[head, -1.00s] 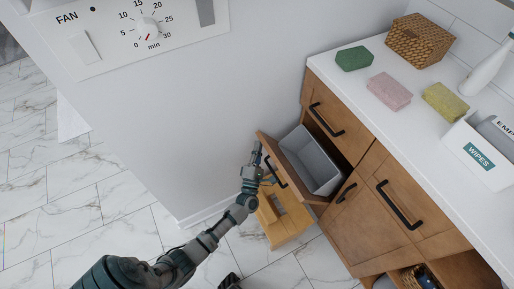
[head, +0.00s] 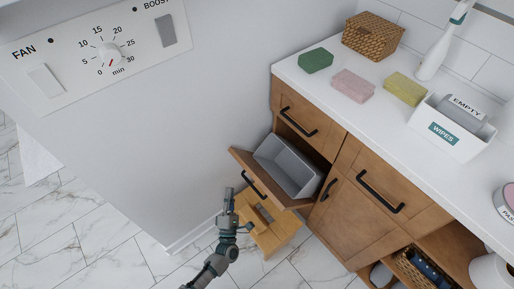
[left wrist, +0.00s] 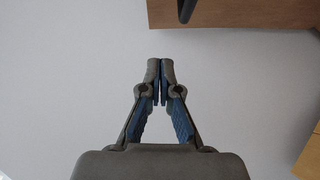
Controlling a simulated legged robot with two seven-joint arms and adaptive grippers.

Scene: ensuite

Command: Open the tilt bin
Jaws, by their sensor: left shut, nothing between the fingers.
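The tilt bin is a wooden front panel (head: 266,187) with a black handle (head: 252,182), tipped outward from the cabinet at the lower left. A grey bin liner (head: 289,165) shows inside it, and it looks empty. My left gripper (head: 229,194) is shut and empty, just left of and below the tilted panel, apart from the handle. In the left wrist view the closed fingertips (left wrist: 160,66) meet in front of a pale wall, with the wooden panel (left wrist: 235,14) and part of the black handle (left wrist: 187,9) at the top edge. My right gripper is not in view.
A yellow wooden stool (head: 277,236) stands on the floor below the bin. The counter holds green (head: 316,61), pink (head: 353,86) and yellow (head: 405,89) sponges, a basket (head: 373,37) and a wipes box (head: 452,130).

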